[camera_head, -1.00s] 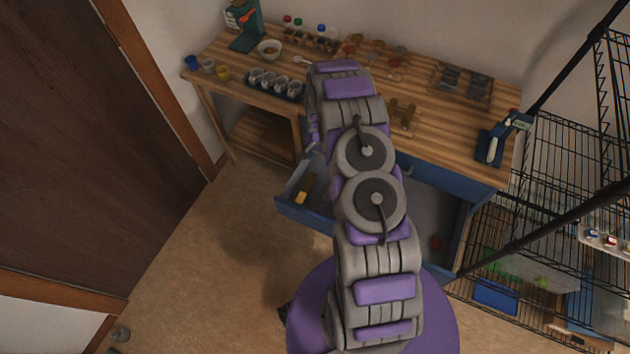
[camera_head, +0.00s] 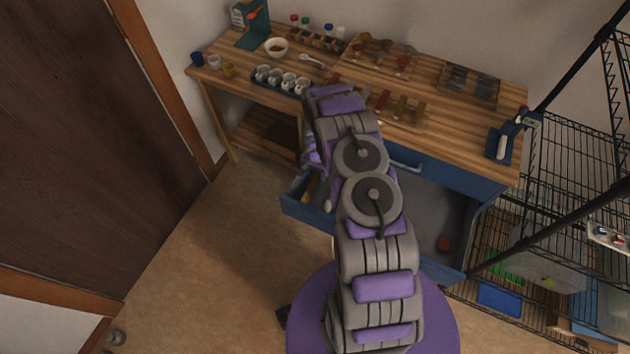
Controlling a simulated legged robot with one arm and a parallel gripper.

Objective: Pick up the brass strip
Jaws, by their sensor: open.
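My gripper (camera_head: 318,168) hangs at the left of my arm, pointing down at the left part of the open blue drawer (camera_head: 301,212). It is open, and its fingers are small and partly hidden by the arm. A yellowish, brass-coloured piece (camera_head: 312,187) lies in the drawer's left part, close to the gripper and partly covered by it. I cannot tell whether they touch. On the tabletop, a rack holds several coloured strips, among them a brownish-gold strip (camera_head: 400,107). I cannot tell for sure which piece is the brass strip.
The wooden workbench (camera_head: 450,125) carries a cup tray (camera_head: 283,80), a white bowl (camera_head: 276,47) and other racks at the back. A small red object (camera_head: 444,243) lies in the drawer's right part. A black wire shelf (camera_head: 560,190) stands at right. The floor at left is clear.

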